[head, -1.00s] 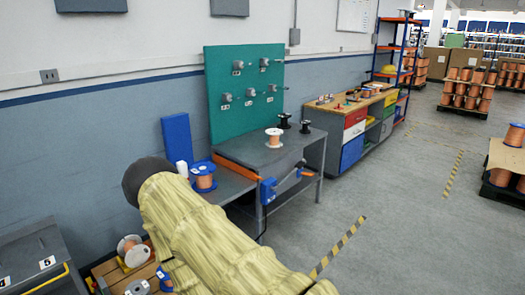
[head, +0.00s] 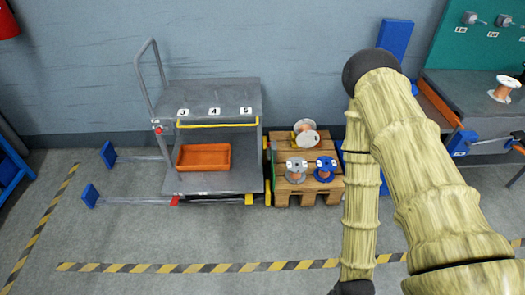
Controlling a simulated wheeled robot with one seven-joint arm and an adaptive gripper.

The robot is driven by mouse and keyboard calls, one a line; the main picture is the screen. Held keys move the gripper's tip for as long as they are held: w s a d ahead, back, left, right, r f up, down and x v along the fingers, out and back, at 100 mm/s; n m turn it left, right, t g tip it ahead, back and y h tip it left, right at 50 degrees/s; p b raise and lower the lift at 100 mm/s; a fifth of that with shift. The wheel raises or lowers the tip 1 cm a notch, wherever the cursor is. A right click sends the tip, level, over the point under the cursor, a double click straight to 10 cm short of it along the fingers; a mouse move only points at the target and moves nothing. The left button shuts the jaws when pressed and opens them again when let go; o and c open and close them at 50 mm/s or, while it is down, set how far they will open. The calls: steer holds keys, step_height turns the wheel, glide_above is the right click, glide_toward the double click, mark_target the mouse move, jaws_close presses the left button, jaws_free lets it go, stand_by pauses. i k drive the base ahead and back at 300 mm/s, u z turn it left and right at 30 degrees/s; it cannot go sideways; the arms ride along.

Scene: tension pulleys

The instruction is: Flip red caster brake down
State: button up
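A grey two-shelf cart (head: 225,97) stands against the wall, left of centre in the head view. A small red piece (head: 174,201), seemingly the caster brake, shows at the lower front edge of the cart near its left side. It is too small to tell whether it is up or down. A yellow piece (head: 248,199) sits at the front right corner of the cart. My arm, covered in a yellowish sleeve, fills the right of the view, well apart from the cart. My gripper is not in view.
An orange tray (head: 203,157) lies on the cart's lower shelf. Blue-ended bars (head: 90,195) extend left at floor level. A wooden pallet (head: 310,150) with spools stands close to the cart's right. The floor in front is clear, crossed by striped tape (head: 200,268).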

mark_target(175, 199)
steer(key=k, duration=0.65)
steer(key=u, duration=0.95)
steer(key=i, duration=1.55)
steer(key=z, duration=0.35)
